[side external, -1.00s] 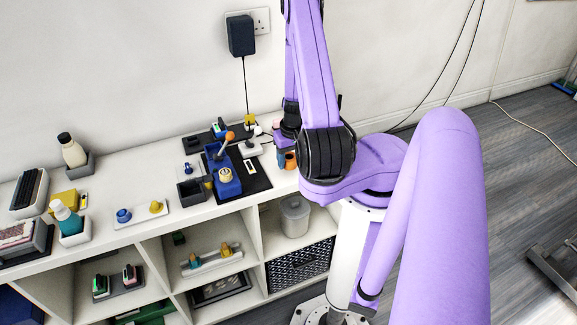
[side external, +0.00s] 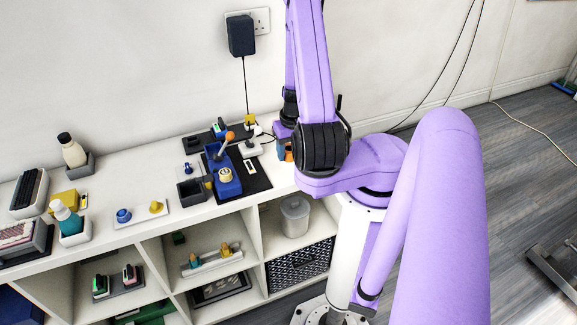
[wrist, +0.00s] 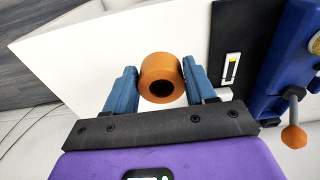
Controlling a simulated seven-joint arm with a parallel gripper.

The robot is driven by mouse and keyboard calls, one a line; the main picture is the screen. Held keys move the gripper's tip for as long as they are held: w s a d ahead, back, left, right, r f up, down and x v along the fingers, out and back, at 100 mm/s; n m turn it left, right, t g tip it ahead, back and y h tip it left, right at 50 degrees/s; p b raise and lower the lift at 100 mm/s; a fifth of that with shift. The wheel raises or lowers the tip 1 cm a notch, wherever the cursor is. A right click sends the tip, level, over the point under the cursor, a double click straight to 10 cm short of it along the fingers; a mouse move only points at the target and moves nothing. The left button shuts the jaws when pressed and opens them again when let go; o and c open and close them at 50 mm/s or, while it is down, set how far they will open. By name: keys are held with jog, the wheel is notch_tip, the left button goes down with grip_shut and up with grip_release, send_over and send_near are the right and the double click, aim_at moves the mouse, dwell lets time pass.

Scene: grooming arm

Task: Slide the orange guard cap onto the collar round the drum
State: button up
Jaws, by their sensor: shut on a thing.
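The orange guard cap (wrist: 154,68) is a short, thick ring with a dark hole facing the camera in the wrist view. My gripper (wrist: 160,88) is shut on it, a blue finger on each side. In the side external view the cap (side external: 289,156) shows small below my gripper (side external: 284,146), partly hidden by my arm. The blue fixture (side external: 226,186) stands on the shelf top to the left of it, with a pale yellow round part (side external: 225,175) that looks like the drum and collar. The wrist view shows only an edge of this round part (wrist: 315,43).
A lever with an orange knob (side external: 230,136) rises from the fixture; the knob (wrist: 294,136) is at the wrist view's right. A dark open box (side external: 190,191) stands left of the fixture. A black mat (side external: 257,182) lies under it. White shelf top (wrist: 100,50) is clear near the cap.

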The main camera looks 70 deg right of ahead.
jog(key=shift+w+r, duration=0.1)
dwell(0.3)
jog(key=w+a+r, duration=0.5)
jog(key=w+a, duration=0.1)
jog(key=w, duration=0.2)
notch_tip(320, 180, up, 4)
jog(key=r, duration=0.1)
send_over(226, 173)
jog(key=shift+a+f, duration=0.1)
jog(key=shift+f, duration=0.15)
jog(key=shift+f, duration=0.15)
jog(key=shift+f, duration=2.75)
jog(key=shift+f, duration=2)
jog(key=o, duration=1.4)
